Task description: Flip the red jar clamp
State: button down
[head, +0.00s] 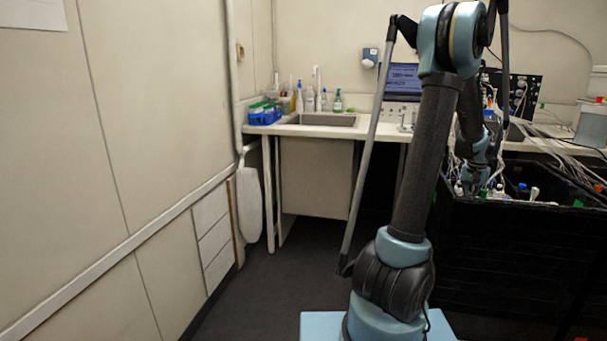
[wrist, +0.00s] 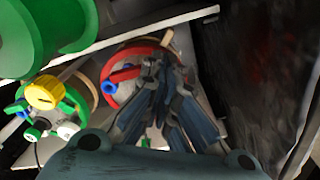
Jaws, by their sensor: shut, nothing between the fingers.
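The red jar clamp (wrist: 127,54) shows in the wrist view as a red ring around the top of a grey-lidded jar, left of centre. A blue fitting sits at its left side. My gripper (wrist: 165,65) is shut and empty, and its fingertips overlap the right part of the red clamp in the picture. I cannot tell whether they touch it. The fingers hide the clamp's lower right side. In the head view my gripper (head: 474,183) is low at the right, by the cables and jar tops; the red clamp cannot be made out there.
In the wrist view, a second jar with a green clamp (wrist: 76,101) and a yellow knob (wrist: 45,92) stands at left. A large green cylinder (wrist: 45,35) fills the upper left. In the head view, many cables (head: 550,165) hang around the black shaker housing (head: 500,250).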

jog(key=shift+f, duration=0.6)
dwell(0.5)
jog(key=shift+r, duration=3.5)
